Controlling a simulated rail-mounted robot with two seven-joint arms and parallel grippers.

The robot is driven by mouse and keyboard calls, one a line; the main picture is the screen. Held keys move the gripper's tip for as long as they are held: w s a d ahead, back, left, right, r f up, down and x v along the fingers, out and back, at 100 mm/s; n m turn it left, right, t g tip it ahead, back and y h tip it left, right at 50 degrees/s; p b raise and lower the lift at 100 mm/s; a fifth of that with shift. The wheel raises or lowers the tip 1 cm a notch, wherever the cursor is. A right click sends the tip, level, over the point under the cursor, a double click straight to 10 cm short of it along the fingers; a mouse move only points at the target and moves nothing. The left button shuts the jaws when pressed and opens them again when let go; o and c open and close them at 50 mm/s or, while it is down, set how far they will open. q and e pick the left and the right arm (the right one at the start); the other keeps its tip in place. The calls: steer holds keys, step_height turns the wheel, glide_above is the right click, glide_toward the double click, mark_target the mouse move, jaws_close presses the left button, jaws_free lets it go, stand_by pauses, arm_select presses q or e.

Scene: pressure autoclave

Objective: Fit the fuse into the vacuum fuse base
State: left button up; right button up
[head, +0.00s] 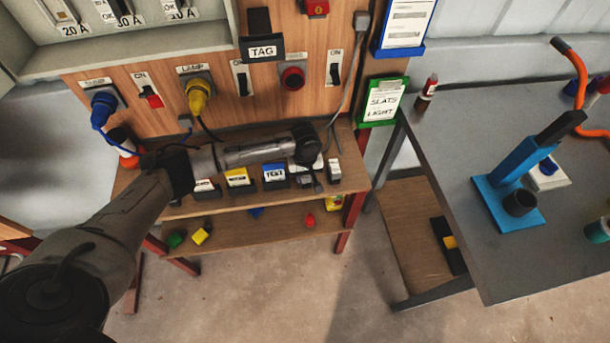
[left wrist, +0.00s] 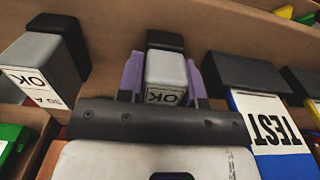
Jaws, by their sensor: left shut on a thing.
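My left gripper (head: 309,180) reaches over the bench shelf below the wooden panel. In the left wrist view its purple fingers (left wrist: 164,80) are shut on the sides of a grey fuse (left wrist: 165,70) marked OK, with a black end. The fuse is among the row of blocks; I cannot tell whether it touches the shelf. Another grey OK fuse (left wrist: 40,62) stands beside it, also in the head view (head: 333,170). The fuse box (head: 120,50) at the upper left has amp labels and OK fuses; which base is the vacuum one is not readable. My right gripper is out of view.
A TEST block (head: 275,174) and a yellow-labelled block (head: 238,179) stand beside the gripper. Plugs, switches and cables, including a yellow plug (head: 199,95), stick out of the panel. A grey table (head: 440,150) with a blue stand (head: 515,170) is at the right.

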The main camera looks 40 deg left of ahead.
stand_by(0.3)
arm_select(q)
steer(key=o, duration=0.9)
steer(key=shift+f, duration=0.15)
steer(key=shift+o, duration=0.2)
